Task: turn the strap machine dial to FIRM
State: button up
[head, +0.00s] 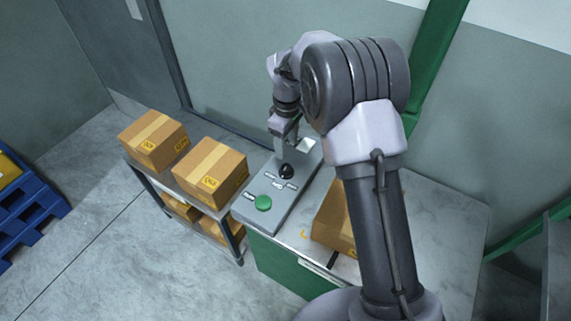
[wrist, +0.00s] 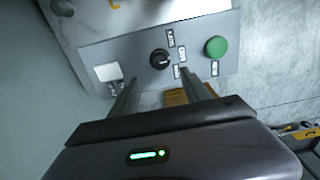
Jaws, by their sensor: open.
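The strap machine's grey control panel (head: 262,218) lies on top of the green-fronted machine (head: 275,266). The black dial (head: 286,172) sits on the panel with small labels around it. In the wrist view the dial (wrist: 159,59) has a pale pointer mark, and its labels are too small to read. My gripper (head: 285,138) is above the far end of the panel, apart from the dial. In the wrist view the two fingers of my gripper (wrist: 168,92) are spread and empty, with the dial just beyond their tips.
A green button (head: 263,203) is on the panel near the dial. A pale square (wrist: 108,72) is at the panel's other end. A cardboard box (head: 330,222) rests on the machine top beside the panel. A shelf with several boxes (head: 210,172) stands at left.

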aim_at(286, 167)
notch_tip(286, 167, down, 11)
jog(key=b, duration=0.3)
jog(key=shift+r, duration=0.1)
grip_shut()
jog(key=shift+r+m, duration=0.1)
jog(key=shift+m, duration=0.3)
jog(key=m, duration=0.3)
jog(key=shift+m+p, duration=0.3)
jog(key=shift+m, duration=0.1)
jog(key=m, duration=0.4)
jog(key=shift+m, duration=0.4)
